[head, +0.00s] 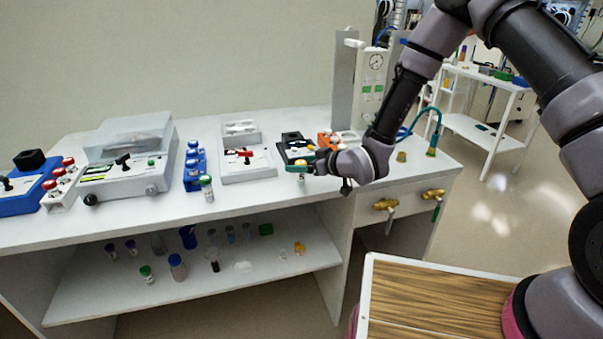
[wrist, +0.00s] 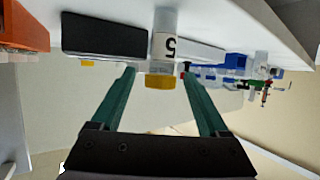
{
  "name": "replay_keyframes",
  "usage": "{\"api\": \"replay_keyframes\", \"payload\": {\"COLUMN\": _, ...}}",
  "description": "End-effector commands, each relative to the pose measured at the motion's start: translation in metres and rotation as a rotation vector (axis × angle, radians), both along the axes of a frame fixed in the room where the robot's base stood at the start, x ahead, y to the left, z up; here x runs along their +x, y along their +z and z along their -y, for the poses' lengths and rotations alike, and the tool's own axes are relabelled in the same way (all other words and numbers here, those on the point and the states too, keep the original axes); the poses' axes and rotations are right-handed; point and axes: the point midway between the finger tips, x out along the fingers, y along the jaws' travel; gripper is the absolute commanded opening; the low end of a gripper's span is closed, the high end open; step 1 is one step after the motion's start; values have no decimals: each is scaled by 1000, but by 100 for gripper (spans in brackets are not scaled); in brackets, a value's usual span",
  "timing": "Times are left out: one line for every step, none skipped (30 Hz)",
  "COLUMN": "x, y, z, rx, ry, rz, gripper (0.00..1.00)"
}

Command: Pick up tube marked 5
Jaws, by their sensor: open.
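The tube marked 5 (wrist: 165,48) shows in the wrist view, where the picture is upside down. It has a clear body, a white label with a black 5, and a yellow cap (wrist: 160,82). In the head view my gripper (head: 302,163) is level with the tube's top.
A black-topped device (head: 292,146) stands just behind the tube, and orange blocks (head: 328,139) are to its right. A green-capped tube (head: 207,188) stands left along the bench (head: 250,198). The lower shelf (head: 205,290) holds several vials. A wood-topped surface (head: 430,300) is in front.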

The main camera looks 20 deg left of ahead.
Motion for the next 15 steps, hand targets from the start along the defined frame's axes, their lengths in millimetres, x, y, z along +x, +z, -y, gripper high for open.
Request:
{"api": "replay_keyframes", "payload": {"x": 3, "y": -4, "z": -7, "rx": 0, "ry": 1, "rz": 0, "gripper": 78}}
{"api": "replay_keyframes", "payload": {"x": 5, "y": -6, "z": -11, "rx": 0, "ry": 1, "rz": 0, "gripper": 78}}
{"api": "replay_keyframes", "payload": {"x": 8, "y": -8, "z": -16, "rx": 0, "ry": 1, "rz": 0, "gripper": 78}}
{"api": "replay_keyframes", "payload": {"x": 10, "y": -10, "z": -19, "rx": 0, "ry": 0, "rz": 1, "gripper": 78}}
{"api": "replay_keyframes", "payload": {"x": 12, "y": -11, "z": -22, "rx": 0, "ry": 0, "rz": 1, "gripper": 78}}
{"api": "replay_keyframes", "payload": {"x": 13, "y": -13, "z": -25, "rx": -1, "ry": 0, "rz": 0, "gripper": 78}}
{"api": "replay_keyframes", "payload": {"x": 14, "y": -14, "z": -27, "rx": -1, "ry": 0, "rz": 0, "gripper": 78}}
{"api": "replay_keyframes", "payload": {"x": 15, "y": -14, "z": -28, "rx": -1, "ry": 0, "rz": 0, "gripper": 78}}
{"api": "replay_keyframes", "payload": {"x": 16, "y": -14, "z": -29, "rx": 0, "ry": 0, "rz": 0, "gripper": 78}}
{"api": "replay_keyframes", "payload": {"x": 16, "y": -15, "z": -29, "rx": -1, "ry": 0, "rz": 0, "gripper": 78}}
{"api": "replay_keyframes", "payload": {"x": 16, "y": -15, "z": -29, "rx": -1, "ry": 0, "rz": 0, "gripper": 78}}
{"api": "replay_keyframes", "payload": {"x": 16, "y": -15, "z": -29, "rx": -1, "ry": 0, "rz": 0, "gripper": 78}}
{"api": "replay_keyframes", "payload": {"x": 16, "y": -14, "z": -29, "rx": -1, "ry": 0, "rz": 0, "gripper": 78}}
{"api": "replay_keyframes", "payload": {"x": 16, "y": -14, "z": -29, "rx": -1, "ry": 0, "rz": 0, "gripper": 78}}
{"api": "replay_keyframes", "payload": {"x": 16, "y": -14, "z": -29, "rx": -1, "ry": 0, "rz": 0, "gripper": 78}}
